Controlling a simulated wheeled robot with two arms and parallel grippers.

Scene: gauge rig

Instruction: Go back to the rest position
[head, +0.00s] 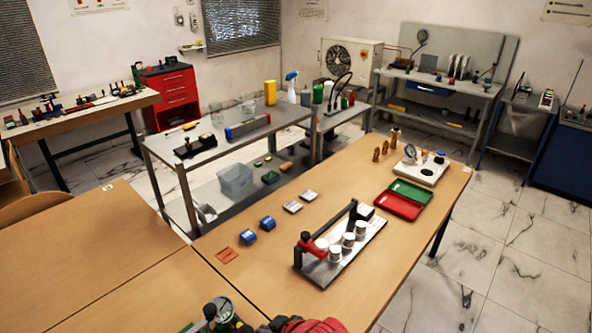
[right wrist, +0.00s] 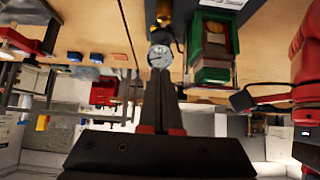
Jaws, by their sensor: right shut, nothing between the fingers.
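My right gripper (right wrist: 160,74) shows in the right wrist view with its two dark fingers together and nothing between them. A round white dial gauge (right wrist: 160,55) appears just past the fingertips in that view. I cannot tell how far apart they are. The gauge also shows at the bottom edge of the head view (head: 221,310). My right gripper is not clear in the head view, and my left gripper is in neither view.
On the wooden table, a rig (head: 340,251) holds several white cylinders and a red clamp. Behind it are a red tray (head: 399,206), a green tray (head: 411,191) and a white plate (head: 420,170). Blue blocks (head: 249,237) lie left. The desk at left (head: 80,250) is bare.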

